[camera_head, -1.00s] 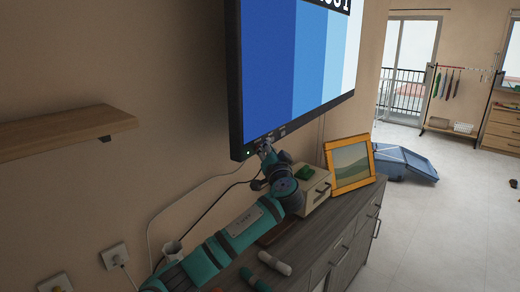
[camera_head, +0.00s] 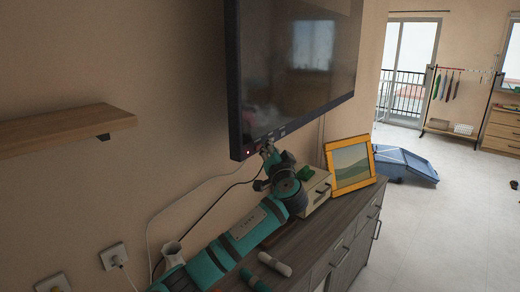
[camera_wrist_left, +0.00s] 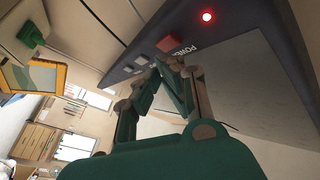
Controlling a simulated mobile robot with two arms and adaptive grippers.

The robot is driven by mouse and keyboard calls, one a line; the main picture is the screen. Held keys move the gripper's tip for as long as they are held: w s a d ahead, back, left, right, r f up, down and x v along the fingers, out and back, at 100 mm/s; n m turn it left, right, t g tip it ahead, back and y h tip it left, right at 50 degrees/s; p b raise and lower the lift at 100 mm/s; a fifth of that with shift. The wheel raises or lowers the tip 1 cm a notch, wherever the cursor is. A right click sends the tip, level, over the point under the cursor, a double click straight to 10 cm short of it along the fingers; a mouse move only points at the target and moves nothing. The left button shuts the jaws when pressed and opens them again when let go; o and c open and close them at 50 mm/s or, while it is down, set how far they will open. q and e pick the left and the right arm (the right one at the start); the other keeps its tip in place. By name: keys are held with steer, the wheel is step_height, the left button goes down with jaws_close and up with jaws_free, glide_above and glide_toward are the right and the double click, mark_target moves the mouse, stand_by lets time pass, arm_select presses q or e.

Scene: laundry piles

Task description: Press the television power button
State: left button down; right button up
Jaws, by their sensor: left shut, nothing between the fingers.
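The television (camera_head: 300,60) hangs on the wall with a dark, reflective screen. Its bottom frame carries a red power button (camera_wrist_left: 171,43) beside the printed word POWER, and a lit red light (camera_wrist_left: 208,15). The light also shows in the head view at the frame's lower left corner. My left gripper (camera_wrist_left: 168,62) is shut and empty, with its fingertips just below the red button. I cannot tell whether they touch it. In the head view my left gripper (camera_head: 268,151) is under the television's lower left edge. My right gripper is not in view.
A dark wooden cabinet (camera_head: 345,221) stands below the television. A wall shelf (camera_head: 65,131) is at left; open floor lies at right.

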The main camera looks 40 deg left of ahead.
arm_select(q)
steer(key=shift+w+d+b, duration=0.15)
steer(key=shift+d+b, duration=0.5)
steer(key=shift+d, duration=2.3)
